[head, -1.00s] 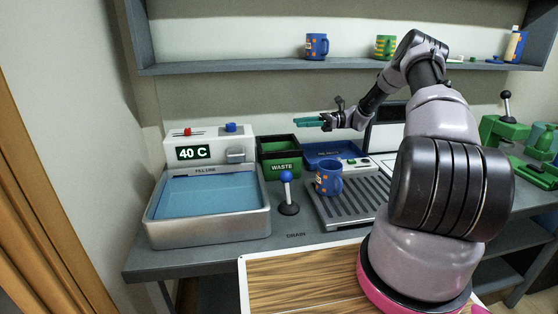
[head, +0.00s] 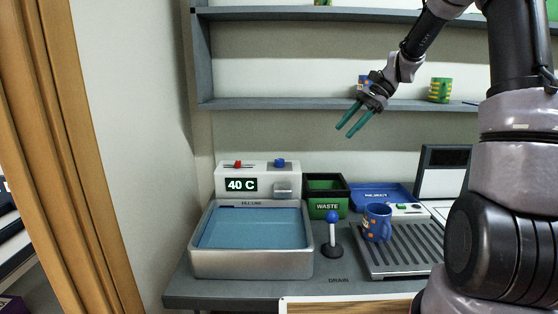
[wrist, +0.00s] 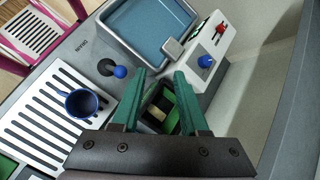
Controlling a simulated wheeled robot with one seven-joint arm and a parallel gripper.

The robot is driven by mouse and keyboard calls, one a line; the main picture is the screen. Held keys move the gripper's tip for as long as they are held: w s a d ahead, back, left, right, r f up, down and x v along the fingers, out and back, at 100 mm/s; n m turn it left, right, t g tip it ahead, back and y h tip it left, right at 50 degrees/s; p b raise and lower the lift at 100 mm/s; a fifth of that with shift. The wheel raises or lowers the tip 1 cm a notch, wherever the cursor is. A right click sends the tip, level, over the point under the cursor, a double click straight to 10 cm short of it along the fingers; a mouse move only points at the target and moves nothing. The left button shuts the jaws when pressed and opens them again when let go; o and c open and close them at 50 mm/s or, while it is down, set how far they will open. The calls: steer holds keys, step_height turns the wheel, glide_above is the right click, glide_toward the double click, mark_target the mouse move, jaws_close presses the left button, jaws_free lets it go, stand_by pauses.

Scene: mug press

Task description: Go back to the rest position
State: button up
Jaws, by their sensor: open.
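My gripper (head: 354,121) is open and empty, raised high in front of the lower shelf, with its two green fingers pointing down and to the left. In the wrist view the fingers (wrist: 158,98) are apart with nothing between them, above the green waste bin. A blue mug with orange marks (head: 377,222) stands upright on the slatted drain rack (head: 372,262), well below and apart from my gripper. The mug also shows from above in the wrist view (wrist: 82,104).
A water basin (head: 252,262) stands at left, below a control box reading 40 C (head: 257,180). A blue-knobbed lever (head: 333,234), the waste bin (head: 327,209) and a blue reject tray (head: 384,192) are nearby. The lower shelf (head: 285,104) holds a green-yellow mug (head: 440,90) and a mug behind my gripper.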

steer(key=s+d+r+n+t+h, duration=0.1)
steer(key=s+r+n+t+h, duration=0.1)
steer(key=s, duration=0.6)
steer(key=s+d+r+n+t+h, duration=0.2)
steer(key=s+r, duration=0.3)
steer(key=s, duration=0.3)
steer(key=s+d+r+n+t+h, duration=0.1)
steer(key=s+r+n+t+h, duration=0.1)
steer(key=s, duration=0.7)
steer(key=r+t, duration=0.1)
steer(key=t, duration=0.1)
steer(key=shift+d+r+t, duration=0.15)
steer(key=shift+d+t, duration=0.05)
steer(key=shift+t, duration=0.1)
